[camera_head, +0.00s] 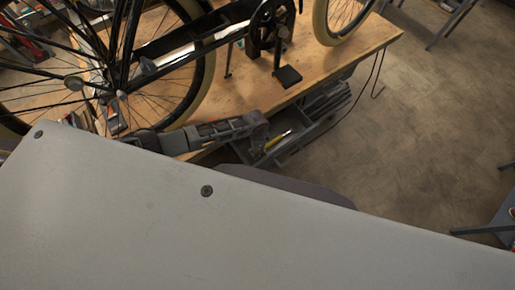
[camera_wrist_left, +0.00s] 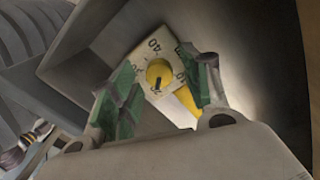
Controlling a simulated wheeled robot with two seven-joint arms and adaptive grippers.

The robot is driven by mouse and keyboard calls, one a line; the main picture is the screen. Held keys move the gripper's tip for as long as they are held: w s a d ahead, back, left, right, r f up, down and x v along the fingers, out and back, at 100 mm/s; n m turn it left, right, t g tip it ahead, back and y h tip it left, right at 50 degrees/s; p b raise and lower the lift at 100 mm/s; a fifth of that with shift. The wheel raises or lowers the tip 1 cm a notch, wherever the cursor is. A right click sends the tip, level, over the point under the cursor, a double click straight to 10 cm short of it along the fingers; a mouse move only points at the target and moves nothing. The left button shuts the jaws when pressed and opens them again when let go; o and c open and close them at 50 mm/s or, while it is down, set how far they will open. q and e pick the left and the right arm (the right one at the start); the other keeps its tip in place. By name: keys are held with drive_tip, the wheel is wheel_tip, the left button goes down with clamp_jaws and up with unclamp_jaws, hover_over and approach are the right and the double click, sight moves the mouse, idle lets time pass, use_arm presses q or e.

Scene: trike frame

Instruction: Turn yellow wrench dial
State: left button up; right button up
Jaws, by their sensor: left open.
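The wrench dial is a round yellow knob (camera_wrist_left: 159,73) on a pale plate (camera_wrist_left: 153,47) with dark numbers, seen in the left wrist view. A yellow wrench handle (camera_wrist_left: 187,101) shows just below it. My left gripper (camera_wrist_left: 166,80) is open, with one green-padded finger on each side of the dial. I cannot tell whether either pad touches it. In the head view my left gripper (camera_head: 264,136) is at the open grey drawer (camera_head: 300,138), beside a small yellow piece of the wrench (camera_head: 278,139). My right gripper is not in view.
The drawer's grey walls (camera_wrist_left: 96,28) stand close around the left gripper. A wooden workbench (camera_head: 345,50) above the drawer bears a bicycle frame with wheels (camera_head: 205,85) and a pedal (camera_head: 287,76). The floor (camera_head: 415,130) to the right is mostly clear.

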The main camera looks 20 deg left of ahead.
use_arm(q)
wheel_tip(320, 180, up, 12)
idle(1.1)
drive_tip(key=shift+a, duration=0.1)
idle(0.4)
